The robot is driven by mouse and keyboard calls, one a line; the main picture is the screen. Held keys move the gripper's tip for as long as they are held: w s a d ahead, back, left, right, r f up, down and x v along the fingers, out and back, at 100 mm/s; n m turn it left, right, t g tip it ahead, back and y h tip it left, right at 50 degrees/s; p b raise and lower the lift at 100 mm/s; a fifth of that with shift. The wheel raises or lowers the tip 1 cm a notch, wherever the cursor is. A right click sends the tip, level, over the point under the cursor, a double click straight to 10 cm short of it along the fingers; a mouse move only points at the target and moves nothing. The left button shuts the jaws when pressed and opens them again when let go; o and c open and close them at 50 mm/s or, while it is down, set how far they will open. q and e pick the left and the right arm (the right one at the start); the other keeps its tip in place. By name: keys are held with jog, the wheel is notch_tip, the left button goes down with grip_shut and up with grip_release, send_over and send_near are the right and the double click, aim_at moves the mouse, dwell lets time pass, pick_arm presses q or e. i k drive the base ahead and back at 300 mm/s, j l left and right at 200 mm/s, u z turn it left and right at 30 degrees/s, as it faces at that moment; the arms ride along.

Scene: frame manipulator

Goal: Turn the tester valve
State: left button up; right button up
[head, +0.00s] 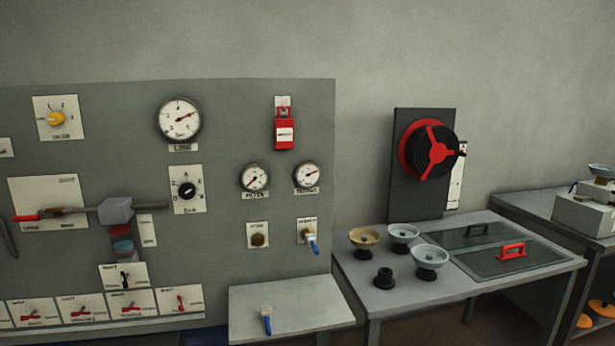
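None of the labels reads clearly as tester, so I cannot be sure which valve is the tester valve. A small valve with a blue lever handle (311,245) sits on a white plate on the grey panel, below the right small gauge (306,175). Its handle points down and slightly right. A second blue lever handle (266,321) stands on the low grey ledge in front of the panel. Neither of my grippers is in view.
The grey panel (225,110) also carries a large gauge (179,119), a red lockout tag (285,130) and several switches. On the right, a table (400,300) holds several bowls and two lidded wells.

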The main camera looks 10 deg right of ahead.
aim_at(132, 309)
jog(key=i+j, duration=0.5)
jog(key=j, duration=0.15)
jog(key=i+j, duration=0.5)
jog(key=j, duration=0.15)
jog(key=i+j, duration=0.5)
jog(key=j, duration=0.2)
